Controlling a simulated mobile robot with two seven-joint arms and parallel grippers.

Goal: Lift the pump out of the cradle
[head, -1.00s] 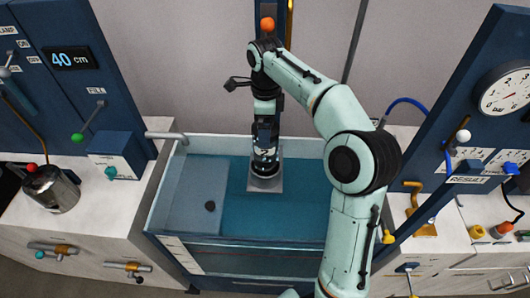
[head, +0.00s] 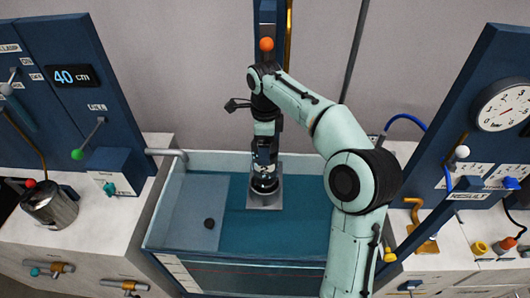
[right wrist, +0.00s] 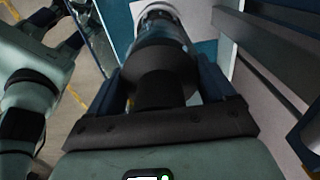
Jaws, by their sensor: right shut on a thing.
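The pump (head: 264,183) is a dark cylinder with a pale, shiny lower part. It stands upright over a small grey cradle plate (head: 277,203) in the blue tank (head: 305,208). My right gripper (head: 265,150) points down from above and is shut on the pump's upper part. The right wrist view shows the two dark fingers (right wrist: 165,78) on either side of the pump (right wrist: 158,45). I cannot tell whether the pump's foot touches the cradle, as the arm and pump hide the contact.
A blue column (head: 267,20) with an orange ball (head: 267,44) stands behind the pump. A grey slab (head: 196,205) fills the tank's left part. A metal jug (head: 48,204) is on the left counter. A gauge panel (head: 480,150) stands right of my arm.

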